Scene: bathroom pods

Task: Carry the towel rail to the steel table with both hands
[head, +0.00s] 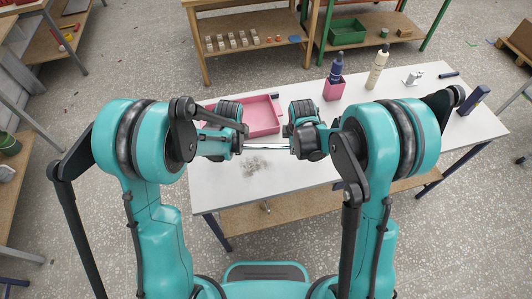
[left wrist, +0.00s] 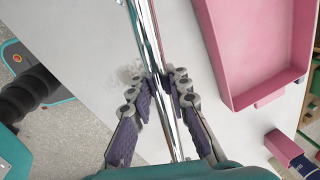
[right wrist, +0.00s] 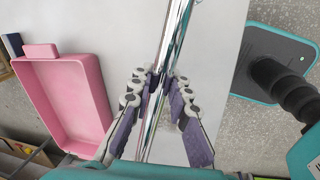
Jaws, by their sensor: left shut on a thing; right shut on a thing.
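The towel rail (head: 266,147) is a shiny chrome bar, seen between my two grippers above the white-topped table (head: 300,181). In the left wrist view the rail (left wrist: 148,45) runs between the fingers of my left gripper (left wrist: 162,88), which is shut on it. In the right wrist view the rail (right wrist: 176,40) runs between the fingers of my right gripper (right wrist: 157,82), also shut on it. In the head view my arms hide the rail's ends. I cannot tell whether the rail touches the table top.
A pink tray (head: 262,116) lies just behind the rail. A pink holder (head: 334,89) with a dark bottle, a cream bottle (head: 377,68) and a chrome fitting (head: 413,77) stand at the back right. A dark blue block (head: 474,100) is at the right end. Wooden benches (head: 250,48) stand behind.

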